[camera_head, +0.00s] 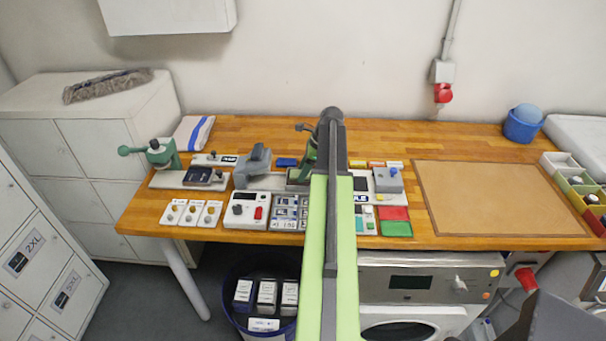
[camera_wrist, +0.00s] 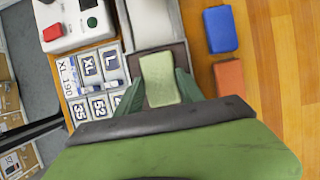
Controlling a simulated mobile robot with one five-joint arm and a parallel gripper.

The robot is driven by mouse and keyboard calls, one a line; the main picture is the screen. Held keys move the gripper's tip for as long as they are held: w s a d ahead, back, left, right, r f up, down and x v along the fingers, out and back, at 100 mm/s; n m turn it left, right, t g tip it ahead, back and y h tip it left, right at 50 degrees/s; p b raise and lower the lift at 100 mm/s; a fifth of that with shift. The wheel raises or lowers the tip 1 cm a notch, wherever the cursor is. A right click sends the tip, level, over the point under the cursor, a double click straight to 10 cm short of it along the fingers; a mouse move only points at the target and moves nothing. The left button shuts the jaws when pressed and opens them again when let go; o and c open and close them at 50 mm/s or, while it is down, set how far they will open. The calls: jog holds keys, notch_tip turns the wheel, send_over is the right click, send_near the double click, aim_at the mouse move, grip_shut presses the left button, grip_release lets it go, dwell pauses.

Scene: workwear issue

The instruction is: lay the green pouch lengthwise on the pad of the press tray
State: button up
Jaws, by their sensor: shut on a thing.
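My gripper (camera_wrist: 159,88) is shut on the green pouch (camera_wrist: 158,78), its green jaws against the pouch's two sides. In the wrist view the pouch's long side runs roughly up and down the picture. Behind it is a grey-rimmed tray (camera_wrist: 184,50) with a dark floor, beside a pale grey block; this looks like the press tray. The pouch lies over the tray in this view; I cannot tell whether it touches the pad. In the head view my arm partly hides this spot, the gripper (camera_head: 310,165) shows partly beside it, and the pouch is hidden.
A blue block (camera_wrist: 220,30) and an orange block (camera_wrist: 229,82) lie beside the tray. Size labels (camera_wrist: 95,82) and a control box with a red button (camera_head: 250,210) are close by. A green lever press (camera_head: 162,153) stands at left. A brown mat (camera_head: 495,198) lies clear at right.

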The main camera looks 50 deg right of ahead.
jog(key=shift+f, duration=0.1)
jog(key=o, duration=1.3)
jog(key=shift+o, duration=0.2)
jog(key=shift+r+p, duration=0.3)
jog(key=shift+r, duration=0.1)
jog(key=p+v, duration=1)
jog(key=v, duration=0.1)
jog(key=shift+s+r, duration=0.2)
jog(key=shift+d, duration=0.1)
